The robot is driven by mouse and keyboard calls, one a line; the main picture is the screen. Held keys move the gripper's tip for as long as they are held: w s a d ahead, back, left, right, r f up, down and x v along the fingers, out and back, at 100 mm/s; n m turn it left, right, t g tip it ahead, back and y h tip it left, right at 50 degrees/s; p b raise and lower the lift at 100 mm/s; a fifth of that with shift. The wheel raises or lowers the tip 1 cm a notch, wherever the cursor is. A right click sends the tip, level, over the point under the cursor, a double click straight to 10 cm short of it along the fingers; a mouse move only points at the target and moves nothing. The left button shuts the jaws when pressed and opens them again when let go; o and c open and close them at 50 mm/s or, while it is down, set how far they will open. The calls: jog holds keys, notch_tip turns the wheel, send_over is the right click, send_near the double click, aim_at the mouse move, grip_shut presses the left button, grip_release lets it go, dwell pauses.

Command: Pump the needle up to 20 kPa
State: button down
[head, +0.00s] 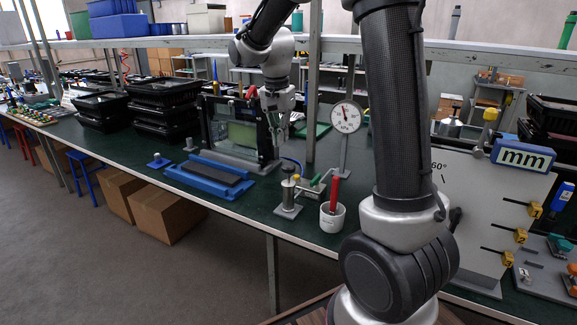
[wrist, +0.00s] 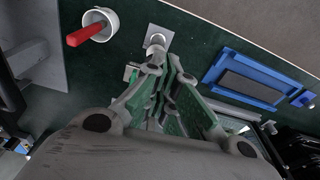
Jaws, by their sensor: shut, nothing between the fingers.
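The pressure gauge (head: 346,116) has a round white face marked kPa and stands on a post behind the pump. Its dark needle points roughly upward; the scale numbers are too small to read. The hand pump (head: 288,197) stands on a grey base plate at the bench's front, with a knob on top and a green part beside it. In the wrist view the pump (wrist: 157,40) shows just beyond my fingertips, partly hidden by them. My gripper (head: 279,140) is shut and empty, above and behind the pump in the head view; its green-padded fingers (wrist: 165,72) fill the wrist view's middle.
A white cup (head: 341,218) holding a red-handled tool (head: 334,194) stands right of the pump. A blue tray (head: 197,180) with a dark pad lies to the left. A grey panel (head: 475,205) stands at right.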

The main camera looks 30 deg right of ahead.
aim_at(288, 165)
dwell(0.5)
jog(key=w+d+f, duration=0.1)
jog(key=w+d, duration=0.1)
jog(key=d, duration=0.1)
jog(key=shift+w+f, duration=0.1)
jog(key=shift+f, duration=0.3)
jog(key=shift+w+d+f, duration=0.1)
jog(key=shift+d+f, duration=0.05)
jog(key=shift+f, duration=1.6)
jog(key=shift+w+d+f, duration=0.1)
jog(key=shift+f, duration=1.65)
jog(key=shift+f, duration=0.1)
